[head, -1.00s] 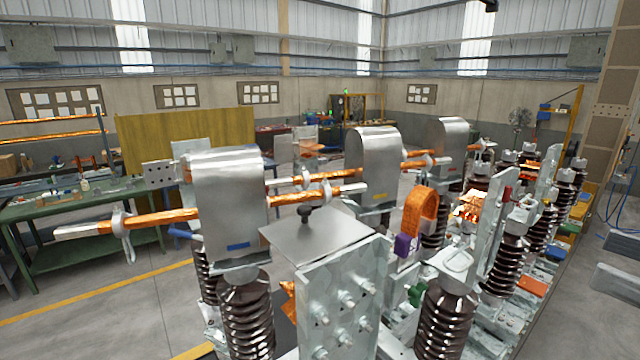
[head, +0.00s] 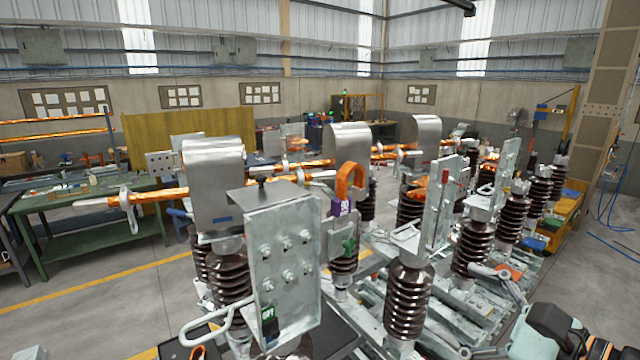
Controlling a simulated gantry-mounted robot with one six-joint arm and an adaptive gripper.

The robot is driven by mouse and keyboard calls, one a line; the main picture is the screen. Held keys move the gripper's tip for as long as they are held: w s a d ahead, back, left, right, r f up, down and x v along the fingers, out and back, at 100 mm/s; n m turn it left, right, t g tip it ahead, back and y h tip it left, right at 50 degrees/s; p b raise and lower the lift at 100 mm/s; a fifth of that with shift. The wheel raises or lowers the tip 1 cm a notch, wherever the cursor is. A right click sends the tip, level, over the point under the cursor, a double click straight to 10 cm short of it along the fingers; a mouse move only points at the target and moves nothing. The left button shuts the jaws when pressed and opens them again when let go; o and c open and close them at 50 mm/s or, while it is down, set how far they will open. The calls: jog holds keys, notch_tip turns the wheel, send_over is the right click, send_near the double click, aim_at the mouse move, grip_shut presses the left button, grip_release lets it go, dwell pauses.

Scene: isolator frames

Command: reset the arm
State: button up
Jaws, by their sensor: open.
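My gripper (head: 470,311) shows at the lower right in the head view, with its grey fingers spread wide. It is open and I see nothing held between the fingers. The dark wrist and part of my arm lie at the bottom right corner, cut off by the picture edge. The isolator frame (head: 468,322) stands beside and behind the gripper, with several brown ribbed insulators (head: 408,300) on it. I cannot tell whether the fingers touch any of it.
A bolted metal plate (head: 285,265) stands in front, left of the gripper. Copper bars (head: 150,197) and metal hoods (head: 213,180) stand at the left. Open floor (head: 610,290) lies at the right.

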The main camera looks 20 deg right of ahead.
jog(key=w+a+f+n+g+h, duration=0.1)
jog(key=w+a+f+n, duration=0.1)
jog(key=a+f+n, duration=0.5)
jog(key=w+a+f+n+g+h, duration=0.1)
jog(key=w+a+f+n, duration=0.15)
jog(key=a+f, duration=0.5)
jog(key=s+a+f+n+h, duration=0.1)
jog(key=s+a+f+n, duration=0.2)
jog(key=s+a+n, duration=0.2)
jog(key=s+a+f+n+h, duration=0.2)
jog(key=s+a+n, duration=0.3)
jog(key=a+n, duration=0.3)
jog(key=shift+s+a+f+n+g, duration=0.3)
jog(key=shift+f+n, duration=0.35)
jog(key=shift+n, duration=0.4)
jog(key=shift+w, duration=0.1)
